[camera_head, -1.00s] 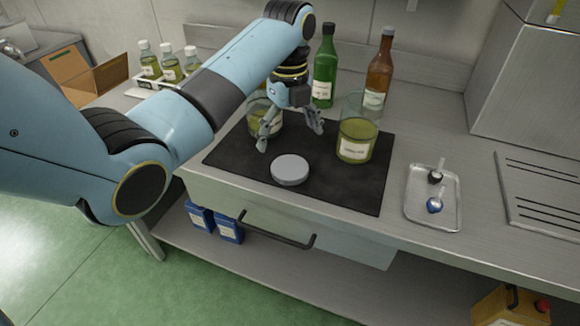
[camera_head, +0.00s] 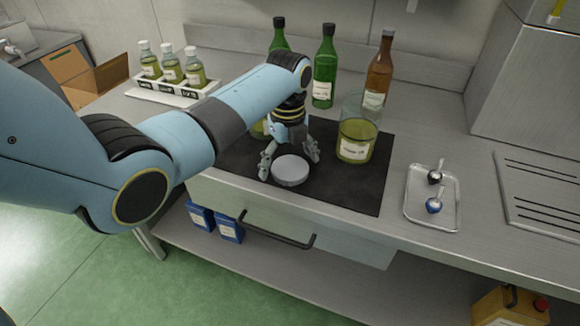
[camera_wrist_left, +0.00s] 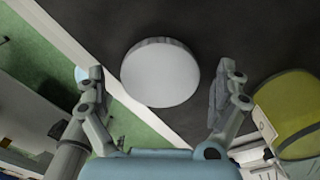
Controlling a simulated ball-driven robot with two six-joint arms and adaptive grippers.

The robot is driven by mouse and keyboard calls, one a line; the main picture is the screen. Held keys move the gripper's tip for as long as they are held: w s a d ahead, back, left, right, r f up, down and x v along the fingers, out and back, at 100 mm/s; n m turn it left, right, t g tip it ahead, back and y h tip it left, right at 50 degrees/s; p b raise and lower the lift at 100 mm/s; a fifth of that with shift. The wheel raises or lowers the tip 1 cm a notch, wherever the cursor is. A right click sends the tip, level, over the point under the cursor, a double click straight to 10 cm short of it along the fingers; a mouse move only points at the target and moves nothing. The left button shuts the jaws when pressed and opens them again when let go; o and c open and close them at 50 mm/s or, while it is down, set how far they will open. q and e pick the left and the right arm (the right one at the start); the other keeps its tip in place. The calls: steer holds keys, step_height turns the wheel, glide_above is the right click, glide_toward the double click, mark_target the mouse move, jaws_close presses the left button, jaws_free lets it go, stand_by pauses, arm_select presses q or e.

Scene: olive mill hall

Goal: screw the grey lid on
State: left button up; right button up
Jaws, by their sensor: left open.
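The grey lid (camera_head: 291,169) lies flat on the black mat (camera_head: 350,189), near its front edge. In the left wrist view the lid (camera_wrist_left: 160,73) sits between and beyond the fingertips. My left gripper (camera_head: 290,168) is open, with its fingers just behind and to either side of the lid; it also shows in the left wrist view (camera_wrist_left: 164,80). I see no contact with the lid. A glass jar (camera_head: 356,140) of green-yellow liquid stands open on the mat to the right. A second jar (camera_head: 258,129) is mostly hidden behind my left arm. My right gripper is not in view.
Green bottles (camera_head: 325,67) and a brown bottle (camera_head: 379,72) stand behind the mat. A rack (camera_head: 165,93) of small bottles is at the back left. A metal tray (camera_head: 432,212) with two spoon-like tools lies right. The mat's front right is clear.

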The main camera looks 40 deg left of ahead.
mark_target(291, 167)
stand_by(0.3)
arm_select(q)
steer(key=c, duration=1)
steer(key=shift+r, duration=0.4)
steer(key=r, duration=0.1)
steer(key=d+r, duration=0.1)
steer(key=r, duration=0.1)
steer(key=shift+r, duration=0.3)
steer(key=s+d+r, duration=0.1)
steer(key=d+r, duration=0.1)
steer(key=d, duration=0.1)
steer(key=s+d+r, duration=0.1)
steer(key=d+r, duration=0.1)
steer(key=d, duration=0.2)
steer(key=s+d+r+b, duration=0.1)
steer(key=d+r, duration=0.1)
steer(key=d, duration=0.1)
steer(key=shift+d+r, duration=0.2)
steer(key=shift+r, duration=0.1)
